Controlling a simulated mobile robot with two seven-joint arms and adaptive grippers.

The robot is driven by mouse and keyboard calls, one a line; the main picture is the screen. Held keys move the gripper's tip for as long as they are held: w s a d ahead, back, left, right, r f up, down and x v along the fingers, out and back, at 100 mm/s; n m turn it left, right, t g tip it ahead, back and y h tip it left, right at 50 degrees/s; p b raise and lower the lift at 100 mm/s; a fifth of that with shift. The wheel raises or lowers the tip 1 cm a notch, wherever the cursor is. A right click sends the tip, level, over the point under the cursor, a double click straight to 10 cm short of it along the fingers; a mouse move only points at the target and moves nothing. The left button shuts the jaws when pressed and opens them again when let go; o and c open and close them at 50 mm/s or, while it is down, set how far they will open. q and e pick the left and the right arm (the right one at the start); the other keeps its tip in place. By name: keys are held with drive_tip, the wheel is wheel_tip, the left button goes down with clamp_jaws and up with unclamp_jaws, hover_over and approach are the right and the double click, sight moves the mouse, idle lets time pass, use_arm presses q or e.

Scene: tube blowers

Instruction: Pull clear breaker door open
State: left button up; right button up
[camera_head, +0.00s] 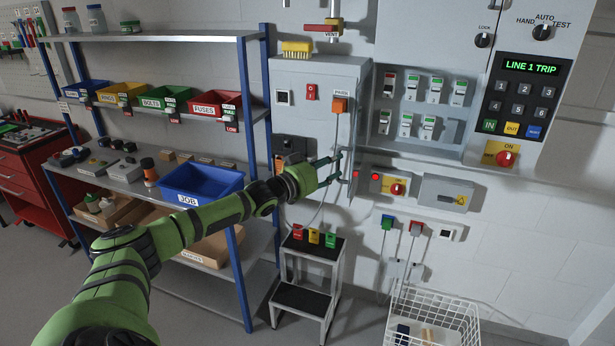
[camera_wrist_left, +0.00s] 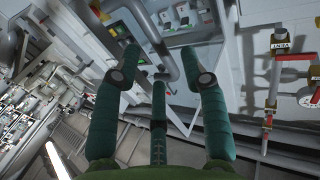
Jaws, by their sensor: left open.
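The breakers (camera_head: 411,87) sit in two rows in a recess of the grey wall panel in the head view. Some also show at the top of the left wrist view (camera_wrist_left: 184,14). I cannot clearly make out a clear door pane over them. My left gripper (camera_head: 338,168) is open, low and left of the breakers, at the right edge of the grey cabinet (camera_head: 306,120). In the left wrist view its green fingers (camera_wrist_left: 165,80) are spread, and a grey bar (camera_wrist_left: 157,40) shows beyond them. I cannot tell whether they touch it. My right gripper is not in view.
A red-lit box with a rotary switch (camera_head: 397,187) and a grey box (camera_head: 445,194) are on the wall below the breakers. A step stool (camera_head: 306,299) and a white wire basket (camera_head: 436,312) stand below. Shelves with bins (camera_head: 212,106) are at left.

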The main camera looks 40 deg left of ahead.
use_arm(q)
drive_tip(key=s+a, duration=0.1)
drive_tip(key=s, duration=0.7)
drive_tip(key=shift+s, duration=0.2)
drive_tip(key=shift+f, duration=0.2)
idle(0.5)
